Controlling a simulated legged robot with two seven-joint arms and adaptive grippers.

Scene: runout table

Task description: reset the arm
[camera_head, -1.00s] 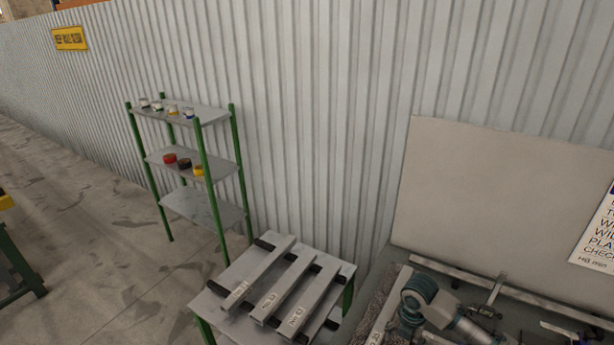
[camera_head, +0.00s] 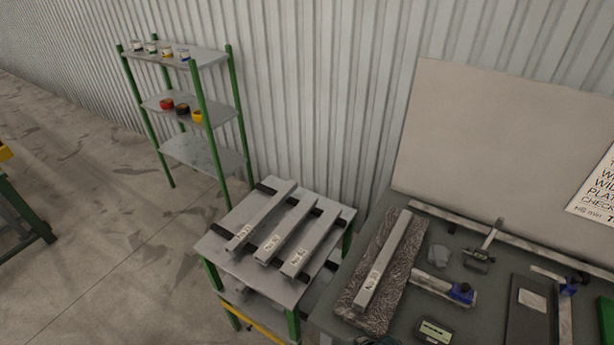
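Neither gripper can be made out in the head view. Only a small dark piece at the bottom edge, near the front of the workbench, may be part of my arm. On the workbench (camera_head: 405,262) a labelled metal bar (camera_head: 384,262) lies on a brown textured mat (camera_head: 349,300). A blue-and-metal tool (camera_head: 445,290) lies to the right of the mat.
A low green-legged table (camera_head: 216,250) holds labelled metal bars (camera_head: 284,232) on dark strips. A green shelf rack (camera_head: 205,155) with small jars stands behind it. The bench also carries a gauge (camera_head: 478,258), a small device (camera_head: 434,331) and a dark folder (camera_head: 527,310).

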